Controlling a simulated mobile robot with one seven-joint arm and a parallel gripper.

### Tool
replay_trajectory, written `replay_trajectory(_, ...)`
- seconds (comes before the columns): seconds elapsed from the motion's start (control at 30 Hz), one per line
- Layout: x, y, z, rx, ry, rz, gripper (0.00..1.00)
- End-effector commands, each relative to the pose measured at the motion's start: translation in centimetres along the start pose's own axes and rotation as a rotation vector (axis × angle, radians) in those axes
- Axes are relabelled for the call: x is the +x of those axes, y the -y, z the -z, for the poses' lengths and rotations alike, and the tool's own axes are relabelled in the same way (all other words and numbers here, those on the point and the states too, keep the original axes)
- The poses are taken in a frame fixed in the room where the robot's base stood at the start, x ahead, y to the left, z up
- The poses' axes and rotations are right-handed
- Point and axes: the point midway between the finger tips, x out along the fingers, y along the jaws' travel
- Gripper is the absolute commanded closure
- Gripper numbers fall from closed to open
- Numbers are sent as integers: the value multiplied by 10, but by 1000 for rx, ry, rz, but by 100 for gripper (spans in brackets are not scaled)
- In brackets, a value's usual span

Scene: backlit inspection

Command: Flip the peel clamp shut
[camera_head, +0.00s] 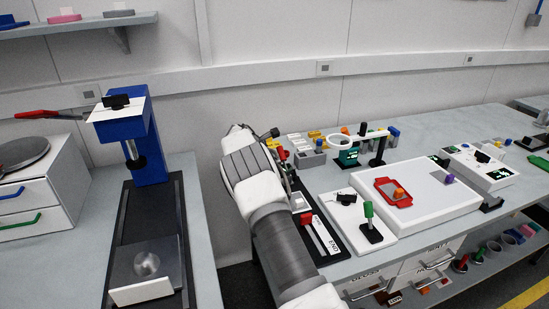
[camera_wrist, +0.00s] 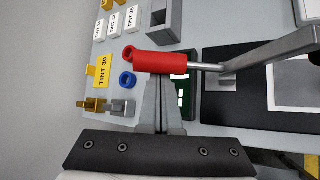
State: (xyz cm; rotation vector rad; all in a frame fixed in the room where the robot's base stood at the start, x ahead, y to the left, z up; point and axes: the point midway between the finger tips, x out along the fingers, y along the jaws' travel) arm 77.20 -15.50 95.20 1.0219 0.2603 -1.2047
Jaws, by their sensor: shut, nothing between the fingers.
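In the wrist view, the peel clamp's lever has a red cylindrical handle (camera_wrist: 160,62) on a thin metal rod (camera_wrist: 206,67). The rod runs right to a grey metal piece (camera_wrist: 265,55) over a black plate. My gripper (camera_wrist: 161,84) is shut and empty. Its fingertips are just below the red handle in the picture, and the handle covers their ends. I cannot tell whether they touch it. In the head view, my own arm hides the gripper and most of the clamp area.
In the wrist view, a yellow TINT 30 label (camera_wrist: 100,71), a blue ring (camera_wrist: 127,80) and small yellow and grey parts lie left of the fingers. In the head view, a green-handled lever (camera_head: 369,215) and a white tray (camera_head: 440,205) stand right of my arm.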

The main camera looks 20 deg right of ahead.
Motion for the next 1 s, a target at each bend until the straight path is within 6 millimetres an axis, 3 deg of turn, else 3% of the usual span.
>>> replay_trajectory(1.0, -4, -2, -3, 68, 1, -83, 100)
